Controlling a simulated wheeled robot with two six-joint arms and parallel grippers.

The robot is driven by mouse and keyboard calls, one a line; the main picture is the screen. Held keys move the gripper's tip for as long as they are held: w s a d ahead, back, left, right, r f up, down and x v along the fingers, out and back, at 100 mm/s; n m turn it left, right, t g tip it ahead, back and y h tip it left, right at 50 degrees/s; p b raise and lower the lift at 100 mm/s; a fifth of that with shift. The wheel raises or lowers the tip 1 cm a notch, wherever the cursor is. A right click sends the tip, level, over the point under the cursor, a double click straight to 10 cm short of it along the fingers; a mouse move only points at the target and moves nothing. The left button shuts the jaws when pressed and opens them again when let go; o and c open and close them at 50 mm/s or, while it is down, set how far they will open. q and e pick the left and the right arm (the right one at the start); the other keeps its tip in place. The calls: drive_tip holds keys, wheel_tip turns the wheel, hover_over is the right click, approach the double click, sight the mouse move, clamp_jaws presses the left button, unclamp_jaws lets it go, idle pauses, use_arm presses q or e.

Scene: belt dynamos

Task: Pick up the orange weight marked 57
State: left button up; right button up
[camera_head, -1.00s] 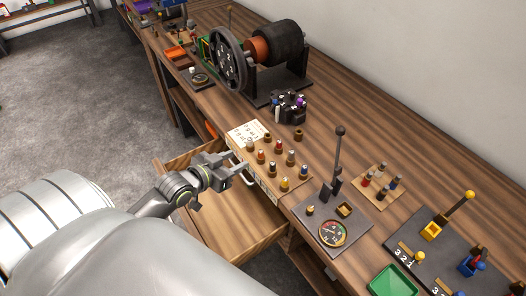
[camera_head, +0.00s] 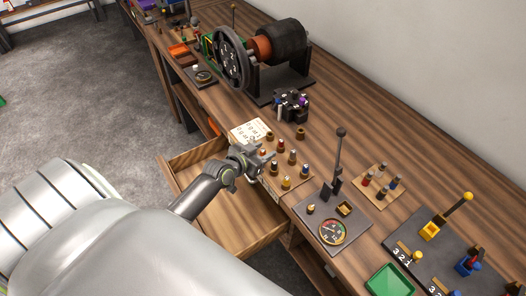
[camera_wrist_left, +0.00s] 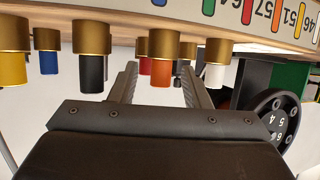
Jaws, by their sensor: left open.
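My left gripper also shows in the head view (camera_head: 268,154), open, at the front left edge of the weight board (camera_head: 272,182). The gripper partly hides the weights there, so I cannot pick out the orange one in the head view. The number 57 shows on the board's edge strip (camera_wrist_left: 262,8). My right gripper is not in view.
Red (camera_wrist_left: 145,66), black (camera_wrist_left: 91,73) and white (camera_wrist_left: 215,76) weights stand close to the orange one. An open drawer (camera_head: 236,222) lies below the board. A lever plate with a gauge (camera_head: 332,231) stands to the right, and a dynamo (camera_head: 276,45) behind.

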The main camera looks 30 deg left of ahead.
use_arm(q)
drive_tip(key=shift+x, duration=1.1)
clamp_jaws()
